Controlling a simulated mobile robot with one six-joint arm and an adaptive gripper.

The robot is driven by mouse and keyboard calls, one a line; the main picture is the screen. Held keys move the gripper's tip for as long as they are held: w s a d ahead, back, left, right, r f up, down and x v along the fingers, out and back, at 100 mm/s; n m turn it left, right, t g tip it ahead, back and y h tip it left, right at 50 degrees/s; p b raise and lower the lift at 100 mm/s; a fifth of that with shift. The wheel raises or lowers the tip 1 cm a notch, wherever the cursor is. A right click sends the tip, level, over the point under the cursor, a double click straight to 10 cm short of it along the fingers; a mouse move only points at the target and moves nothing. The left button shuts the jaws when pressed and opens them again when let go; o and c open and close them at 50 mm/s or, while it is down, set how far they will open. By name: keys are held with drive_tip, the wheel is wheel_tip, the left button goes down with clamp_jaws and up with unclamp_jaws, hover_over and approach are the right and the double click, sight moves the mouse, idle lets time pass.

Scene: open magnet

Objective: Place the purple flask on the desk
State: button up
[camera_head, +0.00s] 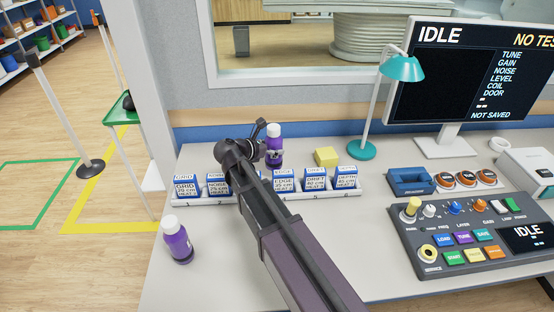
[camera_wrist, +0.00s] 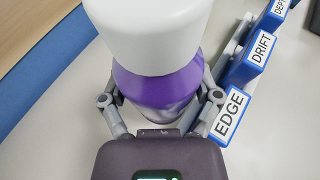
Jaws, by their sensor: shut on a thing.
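A purple flask with a white cap (camera_head: 274,144) stands upright behind the row of labelled blocks, near the back of the desk (camera_head: 215,270). My gripper (camera_head: 266,152) is shut around this flask. In the wrist view, the fingers of my gripper (camera_wrist: 161,102) are on both sides of the purple body (camera_wrist: 160,88), with the big white cap above. The flask's base is hidden there, and I cannot tell whether it touches the desk. A second purple flask with a pale cap (camera_head: 178,240) stands on the desk at the front left, apart from my gripper.
A rack of blue-and-white blocks (camera_head: 316,180) runs across the desk under my arm; the EDGE block (camera_wrist: 229,117) is close to my right finger. A yellow block (camera_head: 326,157), teal lamp (camera_head: 402,68), monitor (camera_head: 445,80) and control console (camera_head: 470,236) are to the right. The front left desk is mostly clear.

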drive_tip(key=w+a+r+p, duration=0.3)
drive_tip(key=w+r, duration=0.1)
drive_tip(key=w, duration=0.3)
drive_tip(key=shift+w+a+r+p, duration=0.2)
drive_tip(key=shift+w+a+p, duration=0.15)
drive_tip(key=shift+f, duration=0.1)
wheel_tip(320, 180, down, 6)
drive_tip(key=b, duration=0.6)
drive_tip(key=shift+f+b, duration=1.95)
drive_tip(key=shift+b, duration=0.1)
drive_tip(key=shift+f, duration=0.15)
drive_tip(key=o, duration=1.1)
drive_tip(key=shift+r, duration=0.25)
